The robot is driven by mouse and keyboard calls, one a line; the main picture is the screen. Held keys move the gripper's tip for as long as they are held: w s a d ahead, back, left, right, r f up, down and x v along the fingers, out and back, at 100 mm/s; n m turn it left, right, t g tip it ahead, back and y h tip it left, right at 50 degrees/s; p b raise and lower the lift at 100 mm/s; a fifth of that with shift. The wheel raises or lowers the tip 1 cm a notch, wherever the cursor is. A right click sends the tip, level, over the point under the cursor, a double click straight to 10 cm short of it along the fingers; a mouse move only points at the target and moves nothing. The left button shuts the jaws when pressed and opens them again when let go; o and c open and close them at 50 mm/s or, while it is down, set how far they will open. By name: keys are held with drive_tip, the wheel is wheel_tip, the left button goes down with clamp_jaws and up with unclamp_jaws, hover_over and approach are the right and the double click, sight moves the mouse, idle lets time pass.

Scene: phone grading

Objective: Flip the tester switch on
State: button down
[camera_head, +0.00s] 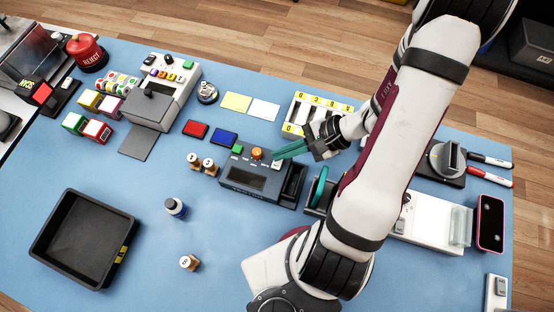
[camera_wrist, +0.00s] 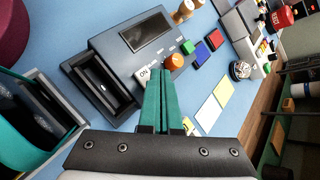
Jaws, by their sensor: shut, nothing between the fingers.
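There a white switch marked "ON" (camera_wrist: 142,76) sits beside the orange knob (camera_wrist: 174,62). My gripper (camera_head: 279,156) reaches in from the right with its teal fingers shut and empty. In the wrist view my fingertips (camera_wrist: 160,73) are right next to the switch. I cannot tell whether they touch it. In the head view the fingertips partly cover the switch area.
An open slot or cradle (camera_head: 294,182) is at the tester's right end. Wooden stamps (camera_head: 209,167) stand at its left. Red (camera_head: 196,130) and blue (camera_head: 224,136) pads lie behind it. A yellow-labelled rack (camera_head: 295,115) stands behind my gripper. The blue mat in front is mostly free.

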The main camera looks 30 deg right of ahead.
drive_tip(key=shift+f, duration=0.15)
drive_tip(key=shift+f, duration=0.25)
drive_tip(key=shift+f, duration=0.15)
idle(0.5)
drive_tip(key=shift+d+r, duration=0.1)
drive_tip(key=shift+r, duration=0.45)
drive_tip(key=shift+w+d+r, duration=0.1)
drive_tip(key=shift+w+r, duration=0.05)
drive_tip(key=shift+r, duration=1.1)
drive_tip(key=shift+w+d+r, duration=0.1)
drive_tip(key=shift+r, duration=1.1)
